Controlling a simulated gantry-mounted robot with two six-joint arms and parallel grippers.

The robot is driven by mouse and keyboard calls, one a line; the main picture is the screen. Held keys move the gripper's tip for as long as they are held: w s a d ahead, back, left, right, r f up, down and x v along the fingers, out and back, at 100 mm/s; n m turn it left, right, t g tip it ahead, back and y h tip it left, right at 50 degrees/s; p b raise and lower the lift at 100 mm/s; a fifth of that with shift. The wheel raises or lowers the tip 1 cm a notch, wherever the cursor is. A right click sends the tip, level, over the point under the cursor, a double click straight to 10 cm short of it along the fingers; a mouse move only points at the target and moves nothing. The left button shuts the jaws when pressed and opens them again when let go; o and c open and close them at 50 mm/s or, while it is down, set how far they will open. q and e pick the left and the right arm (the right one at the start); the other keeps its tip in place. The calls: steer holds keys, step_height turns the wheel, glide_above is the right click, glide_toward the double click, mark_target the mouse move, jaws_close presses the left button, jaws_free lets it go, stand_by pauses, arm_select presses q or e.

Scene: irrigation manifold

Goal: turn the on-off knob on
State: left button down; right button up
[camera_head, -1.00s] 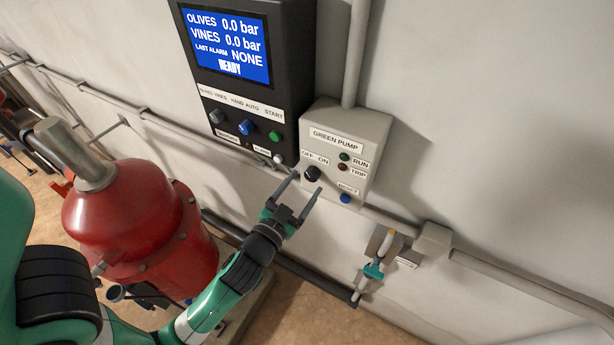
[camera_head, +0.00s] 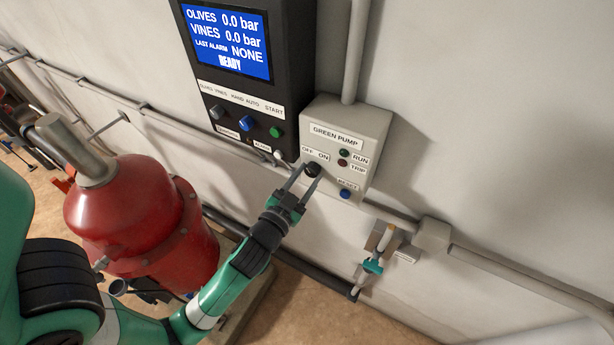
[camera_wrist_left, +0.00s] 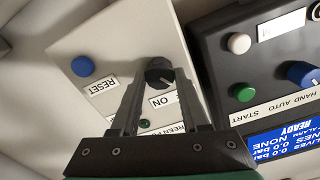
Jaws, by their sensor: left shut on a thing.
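The black on-off knob (camera_head: 313,170) sits on the grey GREEN PUMP box (camera_head: 365,131), under the OFF and ON labels. In the left wrist view the knob (camera_wrist_left: 159,73) lies between the fingertips. My left gripper (camera_head: 305,178) reaches up from below left and is shut on the knob, a finger on each side of it. It also shows in the left wrist view (camera_wrist_left: 158,84). The knob's pointer is partly hidden, so its setting is hard to tell. The RUN (camera_head: 344,153) and TRIP (camera_head: 343,162) lamps look dark. My right gripper is not in view.
A blue RESET button (camera_head: 345,194) is low on the same box. A black control panel (camera_head: 291,60) with a READY screen and several knobs and buttons is to its left. A red tank (camera_head: 130,215) stands lower left. A pipe (camera_head: 520,288) runs along the wall.

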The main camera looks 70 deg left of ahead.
arm_select(q)
steer(key=shift+m, duration=0.4)
steer(key=m+p, duration=0.1)
steer(key=m, duration=0.1)
steer(key=shift+r+m+p, duration=0.1)
steer(key=shift+m+p, duration=0.2)
steer(key=shift+p, duration=0.1)
steer(key=m+p, duration=0.1)
steer(key=m, duration=0.2)
steer(key=shift+m, duration=0.4)
steer(key=m+p, duration=0.2)
steer(key=m, duration=0.1)
steer(key=shift+m+p, duration=0.45)
steer(key=shift+m, duration=1.35)
steer(key=shift+c, duration=2)
jaws_free()
